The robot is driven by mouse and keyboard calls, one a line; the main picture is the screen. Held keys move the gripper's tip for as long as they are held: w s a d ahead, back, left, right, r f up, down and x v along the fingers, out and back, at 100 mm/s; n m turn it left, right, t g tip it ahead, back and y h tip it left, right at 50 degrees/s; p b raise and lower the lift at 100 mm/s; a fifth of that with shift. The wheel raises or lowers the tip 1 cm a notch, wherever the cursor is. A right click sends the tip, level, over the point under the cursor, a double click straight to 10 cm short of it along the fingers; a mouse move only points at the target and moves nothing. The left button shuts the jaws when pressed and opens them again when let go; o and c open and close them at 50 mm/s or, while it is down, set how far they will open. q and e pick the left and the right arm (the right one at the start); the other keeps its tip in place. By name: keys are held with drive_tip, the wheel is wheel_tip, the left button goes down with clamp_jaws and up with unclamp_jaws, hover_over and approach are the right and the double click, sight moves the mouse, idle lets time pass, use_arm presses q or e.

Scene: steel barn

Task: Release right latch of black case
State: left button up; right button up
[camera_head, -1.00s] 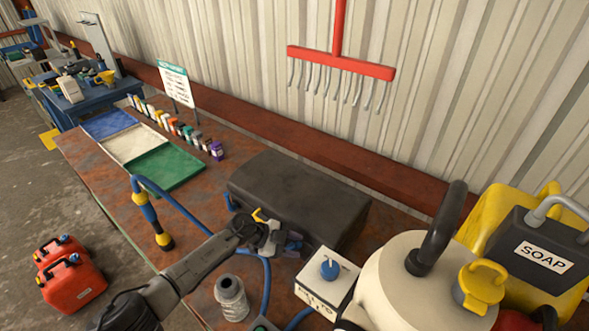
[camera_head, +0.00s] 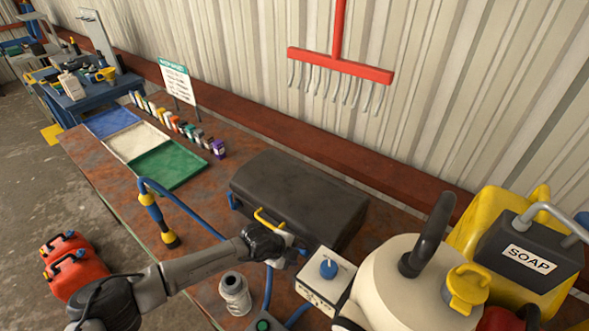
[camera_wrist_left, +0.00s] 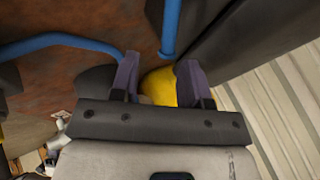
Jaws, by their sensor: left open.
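The black case (camera_head: 300,190) lies shut on the rusty bench, with a yellow handle (camera_head: 268,218) on its front. A blue latch (camera_head: 233,201) shows at the front's left end. A small blue part (camera_head: 303,251), seemingly the right latch, shows just beyond my left gripper (camera_head: 289,243), which partly hides that area. My left gripper is at the front's right part; contact cannot be told. In the left wrist view its fingers (camera_wrist_left: 160,82) are apart, with a yellow thing (camera_wrist_left: 160,87) seen between them, and the case's dark side (camera_wrist_left: 235,35) is at upper right.
A white box with a blue knob (camera_head: 327,272) stands close right of the gripper. A grey bottle (camera_head: 235,294) and blue hose (camera_head: 268,290) are in front. A cream tank (camera_head: 400,275) crowds the right. Trays (camera_head: 168,165) lie left of the case.

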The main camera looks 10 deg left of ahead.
use_arm(q)
drive_tip(key=v, duration=0.8)
drive_tip(key=w+d+r+m+t+h, duration=0.2)
drive_tip(key=d+r+m+t+h, duration=0.45)
drive_tip(key=r, duration=0.45)
wheel_tip(320, 180, up, 14)
drive_tip(key=a+n+t+h, duration=0.1)
drive_tip(key=a+n+t, duration=0.1)
drive_tip(key=t, duration=0.4)
drive_tip(key=shift+w+t+h, duration=0.3)
drive_tip(key=shift+t+h, duration=0.05)
drive_tip(key=shift+a, duration=0.1)
